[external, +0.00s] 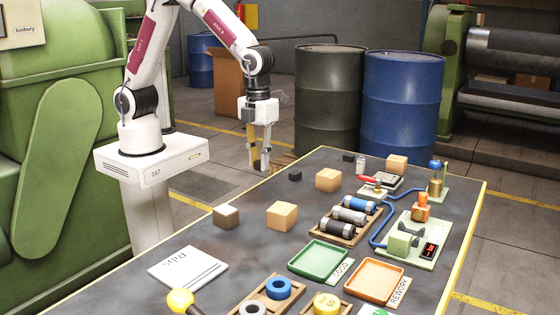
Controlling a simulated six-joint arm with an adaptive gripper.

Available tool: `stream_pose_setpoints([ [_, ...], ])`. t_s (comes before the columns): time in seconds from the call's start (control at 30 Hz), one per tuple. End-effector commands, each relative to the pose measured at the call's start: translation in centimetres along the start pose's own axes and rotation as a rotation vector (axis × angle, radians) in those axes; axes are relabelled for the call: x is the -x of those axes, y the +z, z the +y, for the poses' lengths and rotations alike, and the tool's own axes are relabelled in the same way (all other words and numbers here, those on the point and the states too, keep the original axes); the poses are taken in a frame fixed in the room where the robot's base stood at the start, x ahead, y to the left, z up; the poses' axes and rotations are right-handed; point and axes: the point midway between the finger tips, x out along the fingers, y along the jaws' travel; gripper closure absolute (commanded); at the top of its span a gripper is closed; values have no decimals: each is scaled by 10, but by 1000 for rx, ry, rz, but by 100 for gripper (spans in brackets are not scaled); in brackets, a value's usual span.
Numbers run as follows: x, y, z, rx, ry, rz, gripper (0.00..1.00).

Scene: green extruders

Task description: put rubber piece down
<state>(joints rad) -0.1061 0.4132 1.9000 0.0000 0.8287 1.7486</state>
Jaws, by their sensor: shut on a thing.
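My gripper (261,164) hangs pointing down beyond the table's far left edge, beside the dark drum in the picture. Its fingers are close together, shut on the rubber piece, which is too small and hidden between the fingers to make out. The fingertips appear above the tabletop level, apart from anything on the table. Two small dark cubes lie on the table, one near the far left edge (295,175) and one farther back (348,156); I cannot tell what they are made of.
The grey table (255,250) holds wooden blocks (328,180), a rack of rollers (348,218), a green tray (318,260) and an orange tray (375,281). A white paper (188,268) lies at front left. A blue drum (402,105) stands behind. Bare tabletop shows around the blocks.

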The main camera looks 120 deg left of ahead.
Motion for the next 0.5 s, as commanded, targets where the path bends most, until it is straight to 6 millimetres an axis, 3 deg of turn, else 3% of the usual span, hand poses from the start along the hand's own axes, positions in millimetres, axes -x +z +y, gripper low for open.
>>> stream_pose_setpoints([
  [0.27, -1, 0, 0, 1, 0, 0, 96],
  [0.5, -20, 0, 0, 2, 2, 0, 96],
])
